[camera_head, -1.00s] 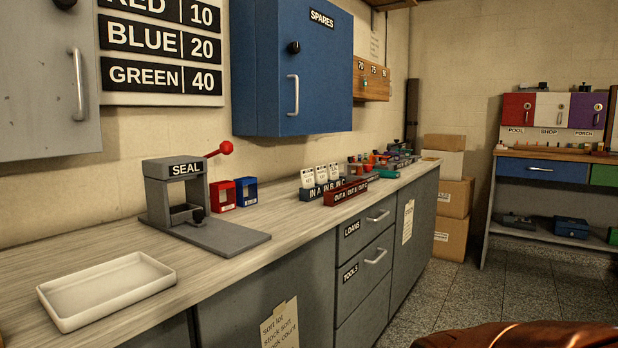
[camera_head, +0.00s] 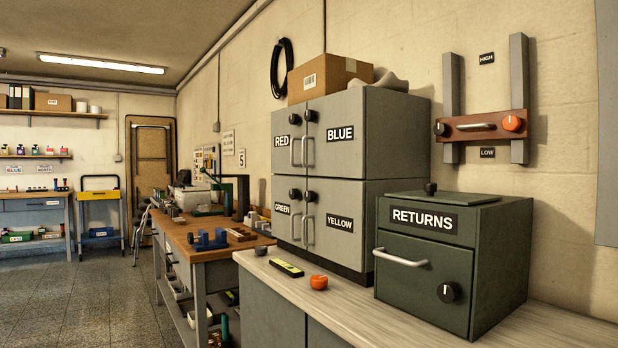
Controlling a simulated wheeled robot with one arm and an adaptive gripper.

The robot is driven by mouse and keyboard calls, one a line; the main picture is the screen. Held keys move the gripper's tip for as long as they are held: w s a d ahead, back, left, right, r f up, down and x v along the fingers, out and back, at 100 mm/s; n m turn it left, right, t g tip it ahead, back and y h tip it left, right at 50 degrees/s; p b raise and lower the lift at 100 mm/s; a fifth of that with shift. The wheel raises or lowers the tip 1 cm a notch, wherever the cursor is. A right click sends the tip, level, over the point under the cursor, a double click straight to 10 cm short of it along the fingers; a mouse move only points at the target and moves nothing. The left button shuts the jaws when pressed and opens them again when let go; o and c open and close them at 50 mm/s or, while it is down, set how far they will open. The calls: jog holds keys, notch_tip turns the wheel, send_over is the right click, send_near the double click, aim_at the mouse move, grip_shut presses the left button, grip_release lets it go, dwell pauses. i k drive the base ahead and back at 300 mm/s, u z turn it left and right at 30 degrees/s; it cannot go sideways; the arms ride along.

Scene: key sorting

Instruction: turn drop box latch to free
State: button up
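A dark green box labelled RETURNS (camera_head: 423,262) stands on the pale counter at the right; no label in view reads drop box. Its front has a light bar handle (camera_head: 400,257) and a round black knob (camera_head: 448,291) with a white mark, low on the right. The mark looks close to upright. A small black knob (camera_head: 430,188) sits on its lid. The box's front and lid look closed. My gripper is not in view.
Grey lockers (camera_head: 352,165) labelled RED, BLUE, GREEN and YELLOW stand left of the box. An orange round object (camera_head: 318,282) and a yellow-green level (camera_head: 286,267) lie on the counter. A wall rail (camera_head: 482,126) hangs behind. The floor (camera_head: 90,300) at left is clear.

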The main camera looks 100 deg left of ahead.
aim_at(447, 292)
jog(key=u, duration=3.3)
